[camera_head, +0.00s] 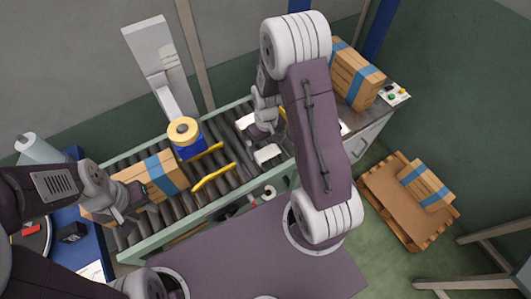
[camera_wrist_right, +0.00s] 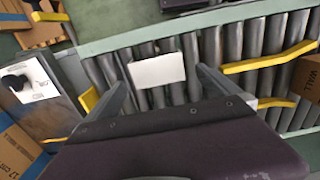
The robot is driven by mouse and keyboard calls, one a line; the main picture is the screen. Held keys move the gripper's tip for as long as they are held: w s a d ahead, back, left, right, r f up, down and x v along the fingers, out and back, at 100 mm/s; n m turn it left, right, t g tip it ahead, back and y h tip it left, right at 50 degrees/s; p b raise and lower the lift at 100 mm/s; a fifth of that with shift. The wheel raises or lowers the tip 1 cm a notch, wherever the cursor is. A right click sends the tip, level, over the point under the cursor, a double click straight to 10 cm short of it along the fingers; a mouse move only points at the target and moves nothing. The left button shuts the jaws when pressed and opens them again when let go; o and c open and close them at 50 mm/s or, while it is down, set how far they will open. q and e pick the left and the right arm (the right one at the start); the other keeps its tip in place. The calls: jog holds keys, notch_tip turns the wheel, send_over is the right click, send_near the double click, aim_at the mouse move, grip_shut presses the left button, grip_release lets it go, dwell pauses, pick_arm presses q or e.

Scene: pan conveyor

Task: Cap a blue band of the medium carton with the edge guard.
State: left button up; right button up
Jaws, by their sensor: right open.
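A carton with blue bands (camera_head: 163,172) lies on the left part of the roller conveyor. I take it for the medium carton, though other cartons are in view. My left gripper (camera_head: 128,205) is at its near left side; whether its jaws are open or touch the carton is unclear. A small white piece (camera_head: 268,153), seemingly the edge guard, lies on the rollers. It also shows in the right wrist view (camera_wrist_right: 157,70). My right gripper (camera_head: 266,132) is above and beside it, open, its fingers (camera_wrist_right: 162,80) apart with the white piece showing between them.
A banded carton (camera_head: 354,75) stands on the right bench, another (camera_head: 424,187) on a pallet (camera_head: 382,207).

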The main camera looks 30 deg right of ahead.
aim_at(268, 152)
jog(key=f, duration=0.4)
jog(key=shift+s+d+f, duration=0.2)
jog(key=shift+d, duration=0.15)
jog(key=shift+w+a+f, duration=0.15)
jog(key=shift+w+f, duration=0.05)
jog(key=shift+f, duration=0.25)
jog(key=shift+s+r, duration=0.1)
jog(key=shift+r, duration=0.05)
jog(key=c, duration=1.4)
